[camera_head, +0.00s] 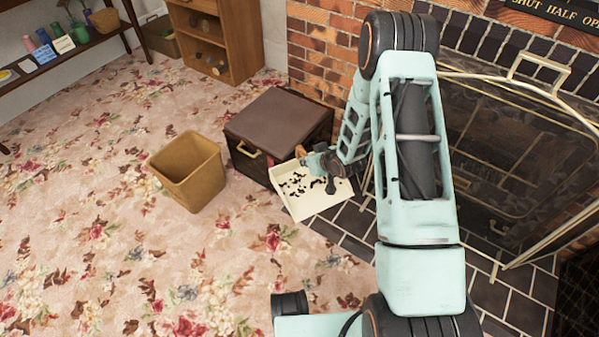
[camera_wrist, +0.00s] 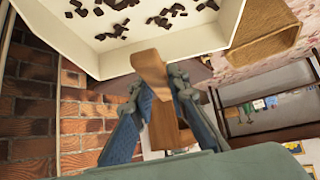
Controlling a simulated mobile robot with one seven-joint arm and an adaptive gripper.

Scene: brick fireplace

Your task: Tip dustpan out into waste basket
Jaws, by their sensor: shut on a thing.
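A cream dustpan (camera_head: 318,199) with several dark bits in it is in front of the fireplace in the head view, beside the dark box. My gripper (camera_head: 308,160) is shut on its wooden handle. In the wrist view my gripper (camera_wrist: 160,92) has both fingers on the wooden handle, and the dustpan (camera_wrist: 170,47) fills the upper left with dark bits on it. The tan waste basket (camera_head: 188,172) stands upright and open on the carpet, left of the dustpan and apart from it. The basket (camera_wrist: 265,40) also shows at upper right in the wrist view.
A dark box with a brown lid (camera_head: 278,125) stands between basket and brick wall, close to the dustpan. The fireplace screen (camera_head: 500,150) is at right. A wooden shelf (camera_head: 215,35) and a low table (camera_head: 60,60) are at the back. Carpet before the basket is clear.

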